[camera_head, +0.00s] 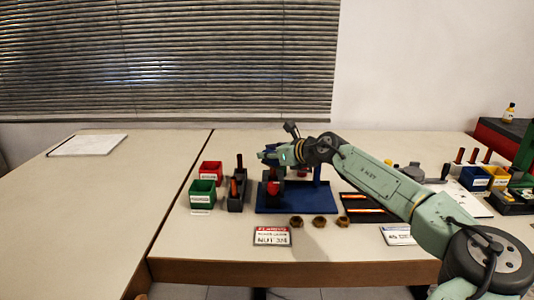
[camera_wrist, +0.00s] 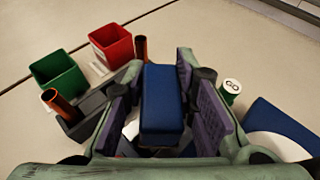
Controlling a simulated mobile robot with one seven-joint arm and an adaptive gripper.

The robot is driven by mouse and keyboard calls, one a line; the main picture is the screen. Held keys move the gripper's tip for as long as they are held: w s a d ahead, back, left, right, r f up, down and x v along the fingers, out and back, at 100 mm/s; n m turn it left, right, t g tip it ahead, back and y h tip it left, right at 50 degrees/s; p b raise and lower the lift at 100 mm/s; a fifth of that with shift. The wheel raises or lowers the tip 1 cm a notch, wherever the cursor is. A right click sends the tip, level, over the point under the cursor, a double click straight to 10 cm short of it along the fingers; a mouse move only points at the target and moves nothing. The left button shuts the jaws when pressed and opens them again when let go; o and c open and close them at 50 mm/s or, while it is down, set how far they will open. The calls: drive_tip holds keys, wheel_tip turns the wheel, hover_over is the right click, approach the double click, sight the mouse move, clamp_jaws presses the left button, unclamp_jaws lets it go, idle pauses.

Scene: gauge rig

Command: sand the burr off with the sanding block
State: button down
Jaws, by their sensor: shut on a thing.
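My gripper (camera_head: 270,154) is over the blue rig base (camera_head: 290,207) in the head view. In the wrist view its purple-padded fingers (camera_wrist: 160,85) are shut on a blue block (camera_wrist: 161,108), which I take to be the sanding block. The block is between the pads, off the table. A red part (camera_head: 273,188) stands on the rig below the gripper, and a blue post (camera_head: 317,171) rises at its right. I cannot make out the burr; the gripper and block hide what is under them.
A red bin (camera_wrist: 112,43) and green bin (camera_wrist: 57,76) stand left, beside a dark rack (camera_head: 236,198) with orange-brown rods. Three brown nuts (camera_head: 319,222) lie in front of the rig. The far-left table is mostly clear.

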drive_tip(key=shift+s+d+f, duration=0.1)
drive_tip(key=shift+d+f, duration=0.1)
drive_tip(key=shift+f, duration=0.05)
drive_tip(key=shift+s+d+r+p, duration=0.1)
drive_tip(key=shift+d+r+p, duration=0.2)
drive_tip(key=shift+r, duration=0.2)
drive_tip(key=shift+s+d+r+p, duration=0.2)
drive_tip(key=shift+s+r+p, duration=0.05)
drive_tip(key=shift+r, duration=0.4)
drive_tip(key=shift+s+d+r+p, duration=0.2)
drive_tip(key=shift+r+p, duration=0.05)
drive_tip(key=shift+r, duration=0.35)
drive_tip(key=shift+s+d+r+p, duration=0.2)
drive_tip(key=shift+s+r+p, duration=0.05)
drive_tip(key=shift+r, duration=0.4)
drive_tip(key=shift+s+d+r, duration=0.1)
drive_tip(key=shift+s+r, duration=0.05)
drive_tip(key=shift+r, duration=0.1)
